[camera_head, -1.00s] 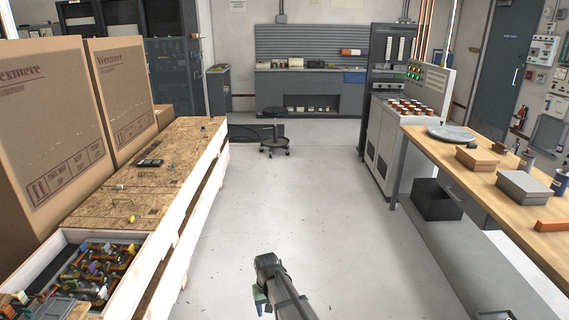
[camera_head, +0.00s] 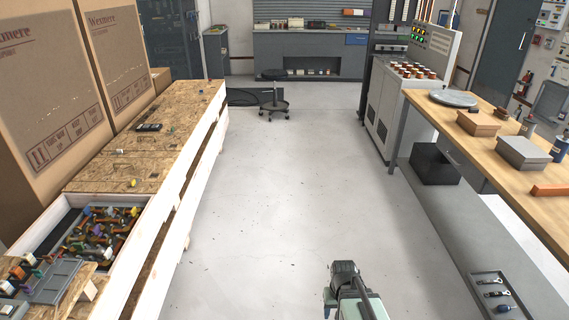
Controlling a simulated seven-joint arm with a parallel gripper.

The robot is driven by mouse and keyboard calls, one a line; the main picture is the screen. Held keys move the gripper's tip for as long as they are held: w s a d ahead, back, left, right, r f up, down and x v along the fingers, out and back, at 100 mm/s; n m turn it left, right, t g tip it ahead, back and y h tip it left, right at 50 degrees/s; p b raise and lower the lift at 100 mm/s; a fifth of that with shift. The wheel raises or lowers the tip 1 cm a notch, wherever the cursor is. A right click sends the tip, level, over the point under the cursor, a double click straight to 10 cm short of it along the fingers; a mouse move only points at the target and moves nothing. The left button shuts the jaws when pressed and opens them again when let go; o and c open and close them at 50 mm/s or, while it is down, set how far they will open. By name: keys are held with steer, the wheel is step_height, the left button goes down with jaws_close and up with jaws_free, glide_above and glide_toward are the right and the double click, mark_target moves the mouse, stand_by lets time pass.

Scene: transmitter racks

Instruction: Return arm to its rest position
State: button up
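The end part of my arm (camera_head: 350,292) shows at the bottom of the head view, right of centre, above the pale floor. It has a dark rounded top and a pale grey-green body. The rest of the arm is cut off by the lower edge. I cannot make out any gripper fingers, so I cannot tell whether my gripper is open or shut. Nothing held shows at the visible arm part.
A wooden crate top (camera_head: 150,165) with cardboard boxes (camera_head: 50,90) and an open bin of parts lines the left. A workbench (camera_head: 480,150) and grey lower shelf (camera_head: 440,235) line the right. A stool (camera_head: 273,95) stands at the back. The floor (camera_head: 270,190) between is clear.

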steer(key=s+f+g, duration=0.3)
steer(key=s+f, duration=0.5)
steer(key=s, duration=0.5)
steer(key=s+f+g, duration=0.3)
steer(key=s+f, duration=0.6)
steer(key=s, duration=0.5)
